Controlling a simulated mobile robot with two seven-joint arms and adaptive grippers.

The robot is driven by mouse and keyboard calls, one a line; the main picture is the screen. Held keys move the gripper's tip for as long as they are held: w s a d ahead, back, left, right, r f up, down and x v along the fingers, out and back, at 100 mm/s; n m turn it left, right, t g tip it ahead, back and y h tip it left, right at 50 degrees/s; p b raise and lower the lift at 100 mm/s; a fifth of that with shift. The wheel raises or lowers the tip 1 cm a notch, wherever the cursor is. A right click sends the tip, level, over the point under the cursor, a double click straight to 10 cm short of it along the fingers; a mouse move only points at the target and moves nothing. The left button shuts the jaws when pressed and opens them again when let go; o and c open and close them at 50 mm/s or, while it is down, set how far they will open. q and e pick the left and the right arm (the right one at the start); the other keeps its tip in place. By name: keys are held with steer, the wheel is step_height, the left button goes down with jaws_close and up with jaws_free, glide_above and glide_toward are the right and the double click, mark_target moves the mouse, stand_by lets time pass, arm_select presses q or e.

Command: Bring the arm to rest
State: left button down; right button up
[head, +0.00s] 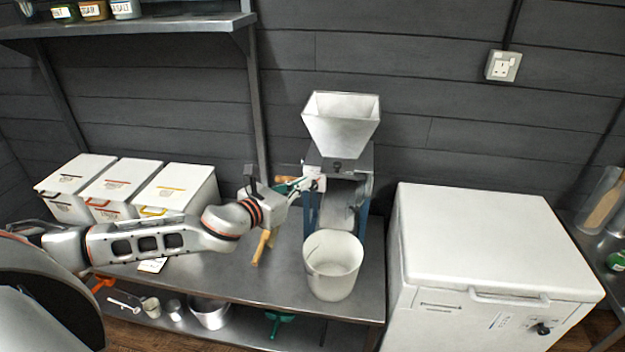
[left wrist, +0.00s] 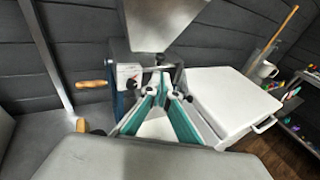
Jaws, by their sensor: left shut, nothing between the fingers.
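My left arm (head: 150,241) reaches in from the left over the metal bench. My left gripper (head: 298,184) is at the left front of the grain mill (head: 340,165), above the bench. In the left wrist view its teal fingers (left wrist: 163,88) come together at the tips with nothing held. They point toward the mill's body, below the white hopper (left wrist: 160,22). Whether they touch the mill is hard to tell. My right gripper does not show.
A white bucket (head: 333,266) stands in front of the mill. Three lidded white bins (head: 130,186) stand behind my arm. A wooden-handled tool (head: 264,246) is below the gripper. A white chest (head: 490,262) stands right. A shelf (head: 130,25) hangs above left.

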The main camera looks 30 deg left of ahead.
arm_select(q)
steer(key=shift+s+a, duration=0.15)
steer(key=shift+s, duration=0.35)
steer(key=s+d+f+n+g+h, duration=0.1)
steer(key=s+d+f+n, duration=0.45)
steer(key=f+n, duration=0.25)
steer(key=s+d+f+n+g+h, duration=0.15)
steer(key=s+d+f+n, duration=0.25)
steer(key=d+f+n, duration=0.4)
steer(key=s+a+f+n+g+y, duration=0.2)
steer(key=s+f+n+y, duration=0.1)
steer(key=s+f+n, duration=1.2)
steer(key=s+n, duration=0.2)
steer(key=n, duration=0.1)
steer(key=shift+s+a+f, duration=0.2)
steer(key=shift+s+f, duration=0.15)
steer(key=shift+s, duration=0.05)
steer(key=shift+g, duration=0.25)
